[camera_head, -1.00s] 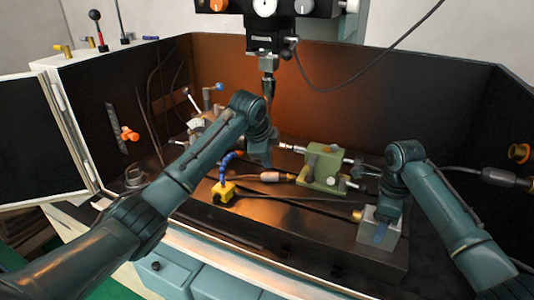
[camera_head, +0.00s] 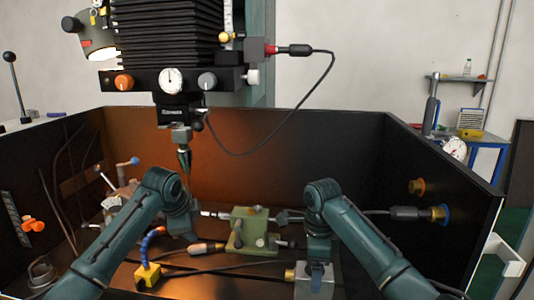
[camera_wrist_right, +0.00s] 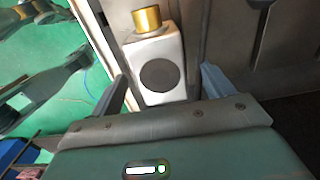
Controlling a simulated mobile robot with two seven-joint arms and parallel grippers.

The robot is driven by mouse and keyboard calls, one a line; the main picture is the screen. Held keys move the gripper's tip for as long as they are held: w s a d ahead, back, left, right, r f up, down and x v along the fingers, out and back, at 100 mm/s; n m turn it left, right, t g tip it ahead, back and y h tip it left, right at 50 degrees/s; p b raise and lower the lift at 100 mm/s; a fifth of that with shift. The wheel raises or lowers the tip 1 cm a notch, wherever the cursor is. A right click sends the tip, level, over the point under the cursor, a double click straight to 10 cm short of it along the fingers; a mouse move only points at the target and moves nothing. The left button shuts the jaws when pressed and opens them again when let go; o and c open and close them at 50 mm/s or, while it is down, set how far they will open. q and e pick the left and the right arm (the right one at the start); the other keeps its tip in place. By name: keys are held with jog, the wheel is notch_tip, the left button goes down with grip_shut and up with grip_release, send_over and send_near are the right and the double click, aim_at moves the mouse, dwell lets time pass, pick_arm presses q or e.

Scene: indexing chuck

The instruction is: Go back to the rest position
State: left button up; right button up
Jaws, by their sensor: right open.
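My left arm comes in from the left in the head view and bends down at the wrist. My left gripper (camera_head: 183,228) is low in front of the indexing chuck (camera_head: 118,192); its fingers are too small and dark to read. The chuck, with its levers, is partly hidden by this arm. My right gripper (camera_head: 318,253) points down over a light grey block (camera_head: 313,284) at the front right of the machine bed. In the right wrist view, the open fingers (camera_wrist_right: 163,76) stand on either side of the block, with gaps; its brass knob and dark disc show.
A green tailstock (camera_head: 252,230) stands between the arms. A yellow block with a blue hose (camera_head: 148,275) is at front left. The machine head with its spindle (camera_head: 182,140) hangs above. Dark enclosure walls (camera_head: 440,185) close the back and right. Cables lie across the bed.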

notch_tip(320, 180, up, 8)
jog(key=shift+r, duration=0.25)
dwell(1.0)
